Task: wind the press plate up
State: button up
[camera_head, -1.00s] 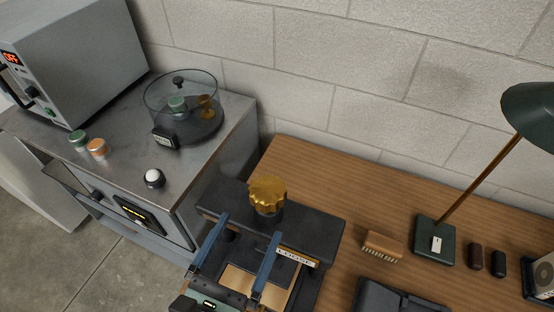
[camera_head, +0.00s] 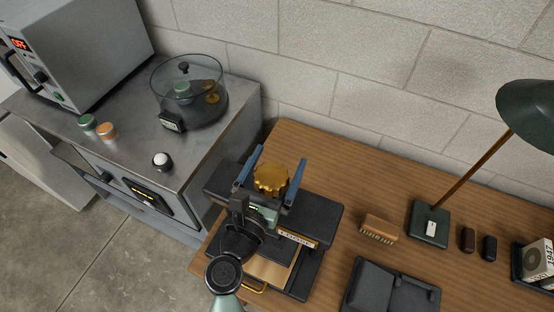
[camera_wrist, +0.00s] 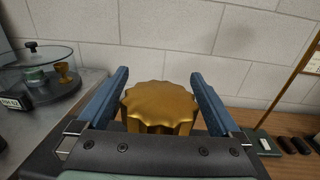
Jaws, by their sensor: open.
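The press (camera_head: 320,222) is a dark frame on the wooden bench, with a scalloped gold knob (camera_head: 270,179) on top. A label on its front reads what looks like "LOOSE". My gripper (camera_head: 270,172) is open, with its blue fingers on either side of the knob. In the wrist view the knob (camera_wrist: 160,105) stands between the two fingers, with a visible gap on each side. The press plate is largely hidden by my arm; a tan flat surface (camera_head: 270,272) shows low in the press.
A brush (camera_head: 379,229), a dark case (camera_head: 390,290) and a green lamp (camera_head: 430,222) are to the right on the bench. A steel cabinet with a glass desiccator (camera_head: 190,95), two small jars and a grey oven (camera_head: 75,50) stands left. The block wall is behind.

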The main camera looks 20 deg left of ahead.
jog(key=c, duration=1.2)
